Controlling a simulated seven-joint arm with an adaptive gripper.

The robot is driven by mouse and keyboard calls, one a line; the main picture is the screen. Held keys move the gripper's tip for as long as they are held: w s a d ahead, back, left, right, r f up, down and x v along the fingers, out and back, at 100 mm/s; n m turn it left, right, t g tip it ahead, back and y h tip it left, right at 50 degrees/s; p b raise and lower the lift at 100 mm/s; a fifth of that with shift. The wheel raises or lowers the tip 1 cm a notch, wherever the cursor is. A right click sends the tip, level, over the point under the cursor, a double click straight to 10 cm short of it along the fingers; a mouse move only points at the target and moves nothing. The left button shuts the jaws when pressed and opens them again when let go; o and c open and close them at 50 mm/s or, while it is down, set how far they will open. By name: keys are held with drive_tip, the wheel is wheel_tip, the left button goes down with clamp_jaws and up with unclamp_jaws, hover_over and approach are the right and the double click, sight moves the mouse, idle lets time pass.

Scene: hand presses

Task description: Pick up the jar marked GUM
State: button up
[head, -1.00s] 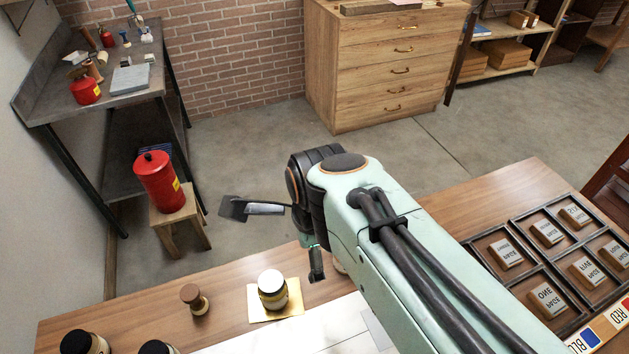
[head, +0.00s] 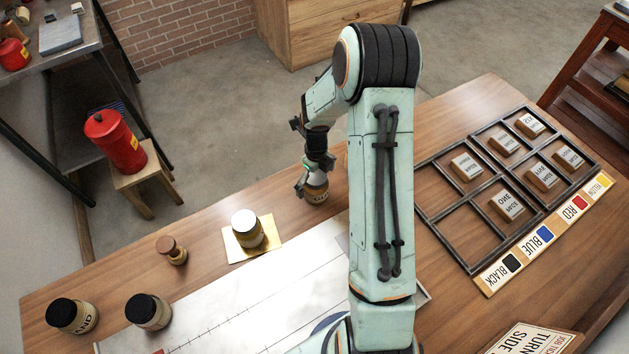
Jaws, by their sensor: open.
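Several dark-lidded jars stand on the wooden bench. Another jar (head: 247,231) stands on a yellow card left of the gripper. Two more jars, one at the far left (head: 72,316) and one to its right (head: 149,312), stand at the front left. The far-left one has dark lettering that I cannot read surely.
A small wooden knob-topped piece (head: 172,250) stands left of the yellow card (head: 268,241). A white marked sheet (head: 225,310) covers the bench middle. A dark divided tray (head: 447,227) with labelled blocks lies right of my arm. A red can (head: 115,142) stands on a stool.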

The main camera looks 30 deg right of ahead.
drive_tip(key=shift+f, duration=0.9)
drive_tip(key=c, duration=1.3)
